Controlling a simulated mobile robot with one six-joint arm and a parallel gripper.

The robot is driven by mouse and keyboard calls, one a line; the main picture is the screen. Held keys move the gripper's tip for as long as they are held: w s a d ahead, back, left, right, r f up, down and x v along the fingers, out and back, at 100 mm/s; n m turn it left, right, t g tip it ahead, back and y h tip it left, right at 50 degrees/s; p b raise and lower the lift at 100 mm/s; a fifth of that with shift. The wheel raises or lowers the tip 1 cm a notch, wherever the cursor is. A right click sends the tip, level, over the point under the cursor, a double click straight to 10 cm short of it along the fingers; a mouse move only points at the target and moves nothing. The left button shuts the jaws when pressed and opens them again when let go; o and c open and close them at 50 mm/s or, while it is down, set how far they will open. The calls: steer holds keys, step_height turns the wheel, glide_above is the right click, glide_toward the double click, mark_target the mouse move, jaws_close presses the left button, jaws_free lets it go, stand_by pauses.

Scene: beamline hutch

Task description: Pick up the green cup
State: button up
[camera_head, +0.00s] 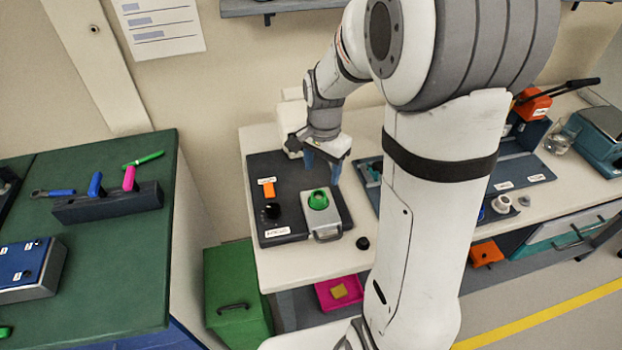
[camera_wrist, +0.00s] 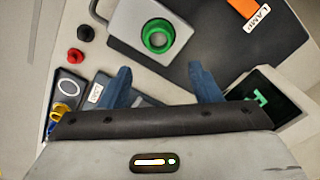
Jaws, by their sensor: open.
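The green cup (camera_head: 318,200) stands upright on a light grey plate (camera_head: 328,223) with a handle, on a dark panel on the white bench. In the wrist view the green cup (camera_wrist: 158,36) shows from above as a ring, ahead of the fingertips and a little left of the middle between them. My gripper (camera_head: 322,172) is above the panel, behind the cup in the head view. Its two blue fingers (camera_wrist: 163,80) are apart with nothing between them, and they do not touch the cup.
An orange block (camera_head: 268,189) and a black knob (camera_head: 271,211) sit on the dark panel left of the cup. A small black knob (camera_head: 362,243) stands on the bench to the right. A green workbench (camera_head: 110,260) is at the left. A magenta tray (camera_head: 330,300) lies below.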

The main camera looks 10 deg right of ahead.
mark_target(320, 192)
steer(key=shift+w+f, duration=0.1)
steer(key=shift+f, duration=0.25)
steer(key=f, duration=0.2)
steer(key=f+p, duration=0.1)
steer(key=f, duration=0.1)
steer(key=s+f, duration=0.1)
steer(key=f, duration=0.1)
steer(key=shift+a+f, duration=0.1)
steer(key=shift+a, duration=0.2)
steer(key=shift+w+f, duration=0.1)
steer(key=shift+f, duration=0.5)
steer(key=shift+c, duration=0.4)
steer(key=c, duration=1.1)
step_height(320, 192, up, 18)
steer(key=shift+b, duration=0.4)
